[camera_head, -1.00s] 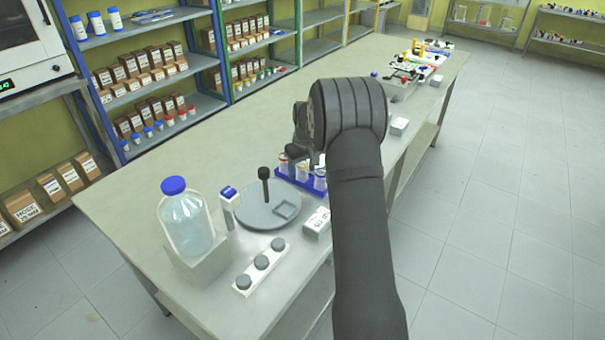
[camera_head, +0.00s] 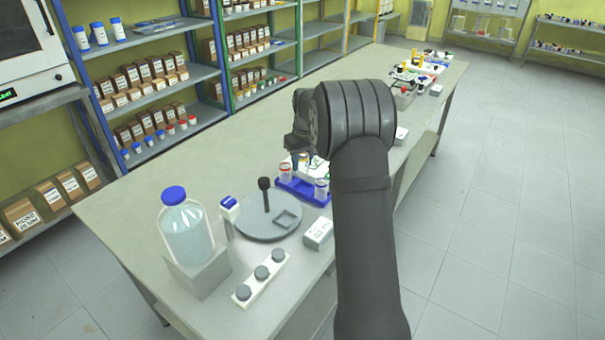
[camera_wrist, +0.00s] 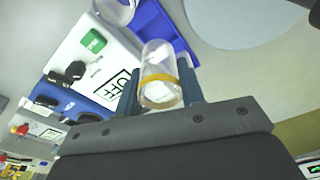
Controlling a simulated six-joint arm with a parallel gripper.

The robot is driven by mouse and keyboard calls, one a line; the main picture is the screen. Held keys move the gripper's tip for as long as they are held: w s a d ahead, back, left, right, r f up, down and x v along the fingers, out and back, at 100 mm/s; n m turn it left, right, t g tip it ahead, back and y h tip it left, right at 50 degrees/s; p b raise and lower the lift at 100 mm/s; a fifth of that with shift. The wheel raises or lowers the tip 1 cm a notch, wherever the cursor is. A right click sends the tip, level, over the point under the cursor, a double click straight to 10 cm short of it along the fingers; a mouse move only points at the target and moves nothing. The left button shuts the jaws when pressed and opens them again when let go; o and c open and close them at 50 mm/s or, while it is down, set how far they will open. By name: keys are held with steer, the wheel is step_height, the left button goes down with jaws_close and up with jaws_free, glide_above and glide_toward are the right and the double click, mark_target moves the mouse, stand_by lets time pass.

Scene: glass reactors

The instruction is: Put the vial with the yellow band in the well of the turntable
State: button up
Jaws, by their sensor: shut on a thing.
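In the wrist view my gripper (camera_wrist: 161,90) is shut on the clear vial with the yellow band (camera_wrist: 158,76), one finger on each side. In the head view my gripper (camera_head: 301,158) is above the blue rack (camera_head: 305,193); the held vial is not clear there. Two other vials stand in the rack, one at its left end (camera_head: 285,172) and one at its right end (camera_head: 321,189). The grey turntable (camera_head: 253,225) lies in front and left of the rack, with a dark upright post (camera_head: 265,196) and a square-framed well (camera_head: 287,218) that looks empty.
A blue-capped bottle (camera_head: 187,232) stands on a block left of the turntable, near a small white blue-topped container (camera_head: 229,210). A white strip with grey knobs (camera_head: 261,277) and a white box (camera_head: 319,233) are in front. A white device with a green button (camera_wrist: 92,41) shows in the wrist view.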

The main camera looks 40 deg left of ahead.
step_height(320, 180, up, 3)
steer(key=shift+s+f, duration=0.15)
steer(key=shift+f, duration=0.05)
steer(key=shift+s+d+f, duration=0.75)
steer(key=shift+s+f, duration=0.05)
steer(key=shift+s, duration=1.65)
steer(key=shift+s+d+f, duration=0.75)
steer(key=shift+s, duration=1.7)
steer(key=shift+s+d+f, duration=0.75)
steer(key=shift+s+f, duration=0.05)
steer(key=shift+s, duration=1.65)
steer(key=shift+f, duration=0.7)
steer(key=shift+f, duration=0.35)
steer(key=shift+f, duration=0.45)
